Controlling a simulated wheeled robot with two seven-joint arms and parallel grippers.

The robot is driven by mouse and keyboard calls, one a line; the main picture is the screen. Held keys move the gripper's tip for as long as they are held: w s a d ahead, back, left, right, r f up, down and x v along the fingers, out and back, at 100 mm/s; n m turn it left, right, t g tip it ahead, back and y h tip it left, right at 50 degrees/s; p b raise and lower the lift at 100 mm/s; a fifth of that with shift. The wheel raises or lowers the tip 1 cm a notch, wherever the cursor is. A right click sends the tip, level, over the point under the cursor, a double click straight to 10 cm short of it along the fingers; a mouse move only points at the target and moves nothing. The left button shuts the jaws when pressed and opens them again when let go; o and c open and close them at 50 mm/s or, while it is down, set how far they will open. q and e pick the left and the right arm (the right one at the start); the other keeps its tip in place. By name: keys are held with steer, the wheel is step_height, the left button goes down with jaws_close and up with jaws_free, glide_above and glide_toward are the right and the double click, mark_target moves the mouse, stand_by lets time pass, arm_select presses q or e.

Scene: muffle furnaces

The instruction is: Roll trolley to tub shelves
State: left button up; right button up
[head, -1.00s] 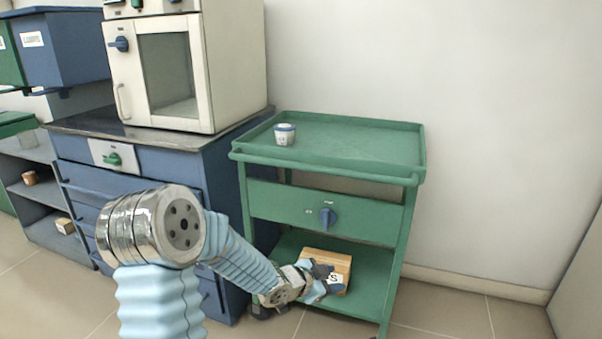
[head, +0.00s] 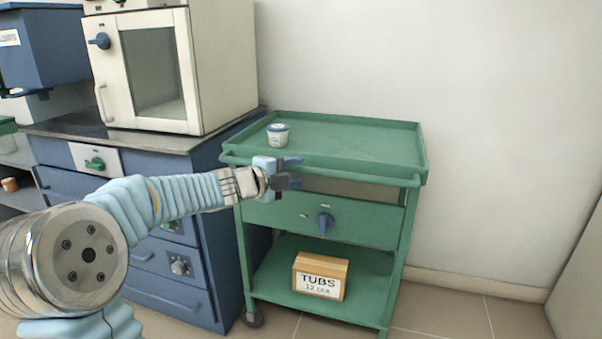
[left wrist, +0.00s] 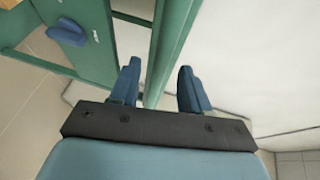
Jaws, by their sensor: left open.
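The green trolley (head: 325,262) stands against the wall, with a top tray, a panel with a blue knob (head: 325,222), and a lower shelf. A small white tub with a blue lid (head: 277,135) stands on the top tray at the left. A cardboard box marked TUBS (head: 320,277) sits on the lower shelf. My left gripper (head: 293,173) is open and empty, just in front of the trolley's front top rail. In the left wrist view its two blue fingers (left wrist: 158,88) are apart, with a green trolley bar (left wrist: 165,60) showing between and beyond them. My right gripper is not in view.
A blue cabinet (head: 160,215) with a white furnace (head: 155,70) on top stands close to the trolley's left side. Floor is clear right of the trolley.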

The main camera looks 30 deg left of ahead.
mark_target(299, 170)
arm_select(q)
steer(key=shift+x, duration=1.75)
jaws_close()
